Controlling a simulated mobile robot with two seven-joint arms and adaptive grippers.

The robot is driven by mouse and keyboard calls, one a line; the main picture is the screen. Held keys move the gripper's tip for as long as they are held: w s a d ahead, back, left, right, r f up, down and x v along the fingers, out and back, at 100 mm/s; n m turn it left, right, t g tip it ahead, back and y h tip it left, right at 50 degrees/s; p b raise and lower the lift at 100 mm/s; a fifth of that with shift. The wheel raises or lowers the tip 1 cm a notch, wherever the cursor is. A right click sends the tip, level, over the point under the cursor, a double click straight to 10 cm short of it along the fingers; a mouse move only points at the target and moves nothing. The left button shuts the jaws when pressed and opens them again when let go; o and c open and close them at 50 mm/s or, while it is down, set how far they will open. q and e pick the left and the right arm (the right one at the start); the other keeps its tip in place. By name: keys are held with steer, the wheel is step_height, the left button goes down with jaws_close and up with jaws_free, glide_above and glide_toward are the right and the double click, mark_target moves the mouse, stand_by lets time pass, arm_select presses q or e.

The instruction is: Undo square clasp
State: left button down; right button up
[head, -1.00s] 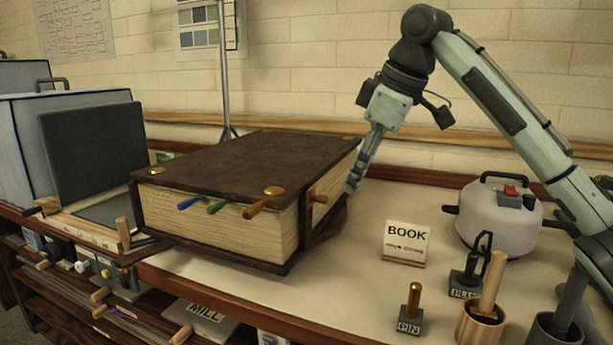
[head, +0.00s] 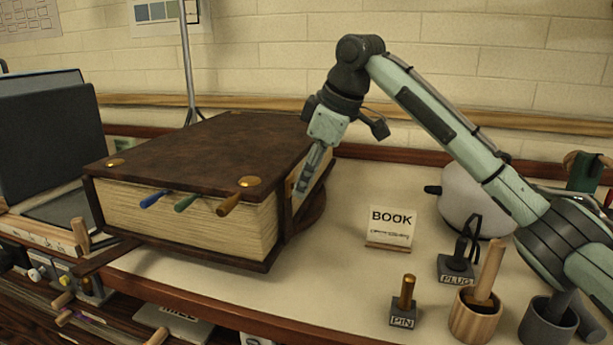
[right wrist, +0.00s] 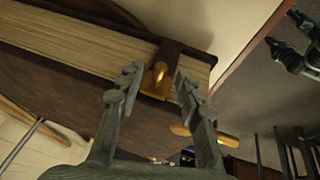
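A thick brown book (head: 205,145) lies on the bench, pale page edges facing front and right. A dark strap (right wrist: 170,52) with a brass piece (right wrist: 158,75) crosses the page edge in the right wrist view; I cannot tell whether this clasp is square. My right gripper (head: 302,190) is at the book's right side and covers the fastening there in the head view. In the right wrist view its fingers (right wrist: 158,80) are apart, one on each side of the brass piece; contact is unclear. My left gripper is not in view.
Blue, green and brown pegs stick out of the book's front. A BOOK sign (head: 391,227), a PIN block (head: 403,305), a PLUG block (head: 456,268) and a wooden cup (head: 474,318) stand to the right. A pale lidded pot (head: 470,200) is behind my right arm.

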steer(key=shift+f, duration=0.1)
steer(key=c, duration=0.4)
jaws_close()
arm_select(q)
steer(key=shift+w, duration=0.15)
